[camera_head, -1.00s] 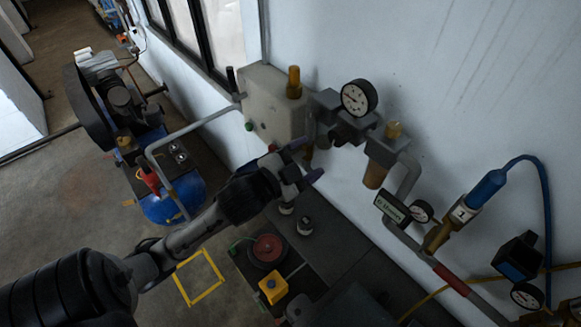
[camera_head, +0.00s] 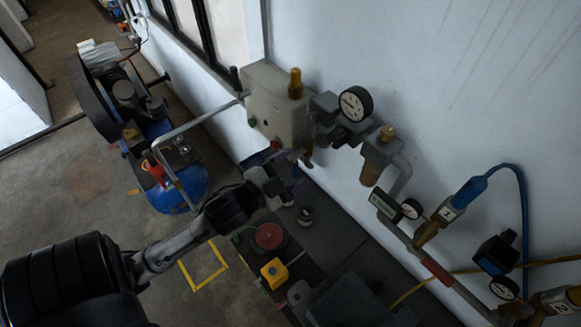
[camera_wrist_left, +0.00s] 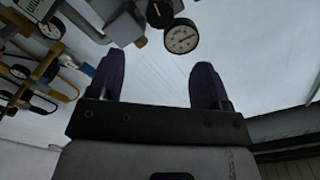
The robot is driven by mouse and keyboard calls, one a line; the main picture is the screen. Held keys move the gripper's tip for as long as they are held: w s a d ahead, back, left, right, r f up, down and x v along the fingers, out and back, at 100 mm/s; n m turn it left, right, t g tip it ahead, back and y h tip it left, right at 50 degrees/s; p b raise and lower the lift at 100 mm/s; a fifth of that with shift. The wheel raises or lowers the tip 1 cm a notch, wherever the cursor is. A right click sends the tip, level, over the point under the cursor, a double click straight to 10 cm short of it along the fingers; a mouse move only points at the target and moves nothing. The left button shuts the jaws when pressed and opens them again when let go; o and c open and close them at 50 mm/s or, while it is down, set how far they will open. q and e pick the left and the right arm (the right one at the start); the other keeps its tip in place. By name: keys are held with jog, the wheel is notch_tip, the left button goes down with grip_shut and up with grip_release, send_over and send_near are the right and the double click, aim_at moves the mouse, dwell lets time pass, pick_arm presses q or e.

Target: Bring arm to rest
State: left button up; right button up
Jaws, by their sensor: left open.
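My left arm comes in from the lower left in the head view. Its gripper (camera_head: 291,172) is in front of the wall, below the grey box with the brass fitting and to the left of the regulator hardware. In the left wrist view the two purple fingers (camera_wrist_left: 157,88) stand wide apart with nothing between them. The gripper is open and empty. A pressure gauge (camera_wrist_left: 182,36) shows beyond and between the fingertips there. My right gripper does not show.
A grey box (camera_head: 274,103), a round gauge (camera_head: 355,104) and a blue hose (camera_head: 523,200) are on the wall. A bench with a red disc (camera_head: 269,236) and a yellow block (camera_head: 273,272) lies below. A blue-tank compressor (camera_head: 180,190) stands at left.

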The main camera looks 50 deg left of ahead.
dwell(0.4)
pick_arm(q)
jog(key=s+a+f+n+g+y, duration=0.1)
jog(key=s+f+n+g, duration=0.15)
jog(key=f+g, duration=0.2)
jog(key=s+a+f+n+g+y, duration=0.1)
jog(key=f+n+g, duration=0.2)
jog(key=f, duration=0.3)
jog(key=s+d+f+g+h+p, duration=0.3)
jog(key=s+d+f+g, duration=0.4)
jog(key=s+d, duration=0.5)
jog(key=shift+s+d+f+n+p, duration=0.4)
jog(key=shift+s+f, duration=0.4)
jog(key=shift+s, duration=0.25)
dwell(0.4)
dwell(0.3)
